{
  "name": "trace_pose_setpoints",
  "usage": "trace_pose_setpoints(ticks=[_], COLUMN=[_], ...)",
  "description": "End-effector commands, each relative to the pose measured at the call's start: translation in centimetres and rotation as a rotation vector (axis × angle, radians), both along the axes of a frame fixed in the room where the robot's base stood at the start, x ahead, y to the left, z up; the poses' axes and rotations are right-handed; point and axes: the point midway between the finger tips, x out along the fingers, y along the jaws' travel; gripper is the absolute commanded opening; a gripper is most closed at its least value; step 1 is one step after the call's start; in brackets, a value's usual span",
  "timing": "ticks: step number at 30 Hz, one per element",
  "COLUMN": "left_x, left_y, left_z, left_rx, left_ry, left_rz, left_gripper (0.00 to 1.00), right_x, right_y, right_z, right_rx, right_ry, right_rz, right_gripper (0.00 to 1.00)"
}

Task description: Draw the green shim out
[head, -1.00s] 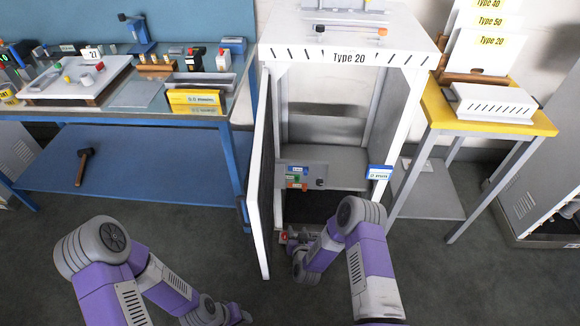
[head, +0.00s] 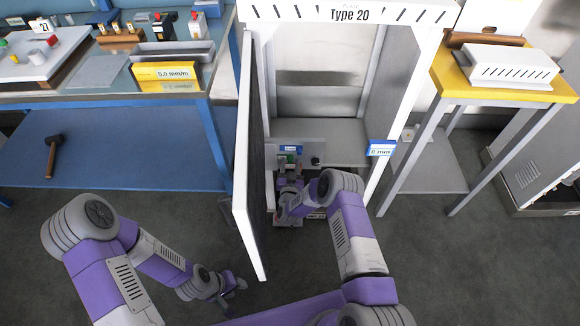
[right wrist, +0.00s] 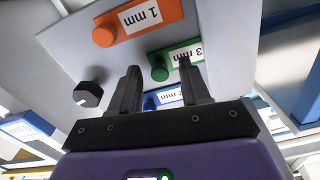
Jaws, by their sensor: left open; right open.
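The green shim (right wrist: 180,58), labelled 3 mm, has a round green knob and sits in a grey panel inside the white frame. In the right wrist view, the open fingers of my right gripper (right wrist: 159,72) stand one on each side of that knob; I cannot tell whether they touch it. My left gripper (head: 230,286) is open and empty, low over the floor, left of the white door.
An orange 1 mm shim (right wrist: 140,19) and a partly hidden blue shim (right wrist: 168,96) flank the green one. A black knob (right wrist: 88,94) is on the same panel. The open door (head: 246,170) stands left of my right arm; the frame's right post (head: 385,150) is to its right.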

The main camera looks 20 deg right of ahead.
Motion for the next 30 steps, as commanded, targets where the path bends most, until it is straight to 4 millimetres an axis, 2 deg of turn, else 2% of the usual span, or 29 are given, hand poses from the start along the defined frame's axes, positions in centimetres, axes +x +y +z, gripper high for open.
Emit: trace_pose_setpoints(ticks=[9,18,26,30], left_x=[0.0,0.0,0.0,0.0], left_y=[0.0,0.0,0.0,0.0], left_z=[-0.1,-0.1,-0.1,0.8], left_rx=[0.000,0.000,0.000,0.000], left_ry=[0.000,0.000,0.000,0.000], left_rz=[0.000,0.000,0.000,0.000], left_gripper=[0.43,0.43,0.43,0.43], right_x=[0.3,0.3,0.3,-0.8], right_y=[-0.1,-0.1,-0.1,-0.8], right_z=[0.1,0.0,0.0,0.1], right_rx=[0.000,-0.001,-0.001,-0.004], right_ry=[0.001,0.001,0.001,0.005], right_rz=[0.000,0.001,0.001,-0.001], right_gripper=[0.45,0.00,0.00,0.00])
